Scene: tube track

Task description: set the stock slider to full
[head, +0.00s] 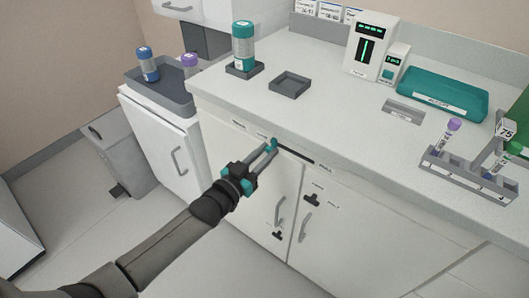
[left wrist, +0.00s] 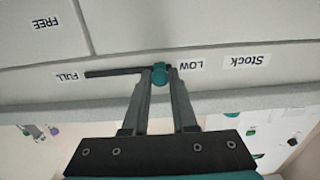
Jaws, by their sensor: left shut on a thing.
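The stock slider's teal knob (head: 272,142) is on the front edge of the counter, at the left end of a dark slot (head: 296,153). In the left wrist view, which shows the labels upside down, the knob (left wrist: 159,74) is beside the LOW label (left wrist: 190,65). The empty slot (left wrist: 112,72) runs left from it to the FULL label (left wrist: 67,77). My left gripper (head: 268,148) is shut on the knob, one finger on each side. My right gripper is not in view.
Cabinet doors (head: 263,195) with handles are below the slot. On the counter (head: 330,110) stand a teal-capped jar (head: 243,45), an empty square tray (head: 290,84), a teal tray (head: 440,94) and a grey tube rack (head: 465,175). The floor in front is clear.

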